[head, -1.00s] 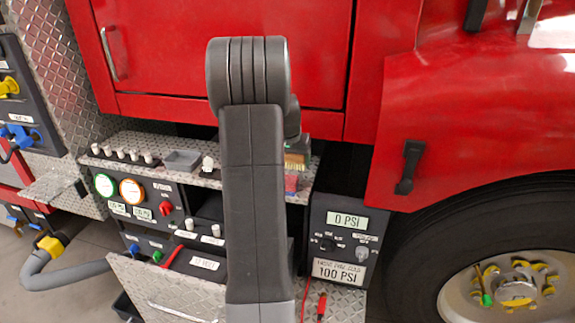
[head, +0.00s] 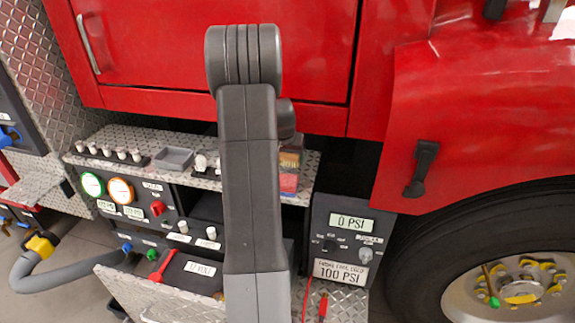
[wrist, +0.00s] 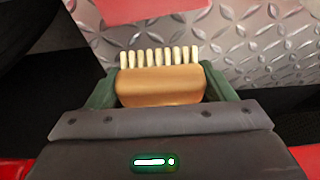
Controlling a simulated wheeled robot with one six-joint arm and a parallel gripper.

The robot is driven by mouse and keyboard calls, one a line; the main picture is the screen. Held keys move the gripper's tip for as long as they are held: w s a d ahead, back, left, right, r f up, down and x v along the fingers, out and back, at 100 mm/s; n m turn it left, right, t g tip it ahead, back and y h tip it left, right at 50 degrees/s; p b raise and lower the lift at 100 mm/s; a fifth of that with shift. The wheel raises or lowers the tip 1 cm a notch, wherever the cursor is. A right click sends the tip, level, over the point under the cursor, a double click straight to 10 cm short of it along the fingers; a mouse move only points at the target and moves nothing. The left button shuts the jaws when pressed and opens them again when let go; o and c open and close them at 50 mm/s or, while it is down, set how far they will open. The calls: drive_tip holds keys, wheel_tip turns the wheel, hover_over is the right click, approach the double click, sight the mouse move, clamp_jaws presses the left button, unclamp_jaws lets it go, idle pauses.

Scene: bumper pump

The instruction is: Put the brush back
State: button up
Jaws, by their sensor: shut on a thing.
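The brush (wrist: 160,88) has an orange-brown wooden block and a row of cream bristles pointing up in the wrist view. My gripper (wrist: 160,80) is shut on its block, with a green finger at each end. Behind the bristles in the wrist view is a diamond-plate surface (wrist: 255,45); whether the brush touches it I cannot tell. In the head view my arm hides most of the gripper, and a small brownish patch of the brush (head: 290,160) shows just right of the arm, over the plate shelf.
A red block (head: 289,183) lies at the shelf's right end. A grey tray (head: 174,158) and several white knobs (head: 107,151) stand on the shelf (head: 135,140). A gauge panel (head: 125,205) is below. A red cabinet (head: 330,60) rises behind; a pressure box (head: 347,235) stands right.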

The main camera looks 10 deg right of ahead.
sight(287, 162)
drive_tip(key=shift+f, duration=1.85)
drive_tip(key=shift+f, duration=0.2)
drive_tip(key=o, duration=1)
drive_tip(key=shift+c, duration=0.2)
drive_tip(key=shift+r, duration=0.1)
drive_tip(key=shift+s+r, duration=0.1)
drive_tip(key=shift+r, duration=0.3)
drive_tip(key=v, duration=1.1)
drive_tip(key=shift+s+b, duration=0.2)
drive_tip(key=shift+b, duration=0.2)
drive_tip(key=shift+r, duration=0.15)
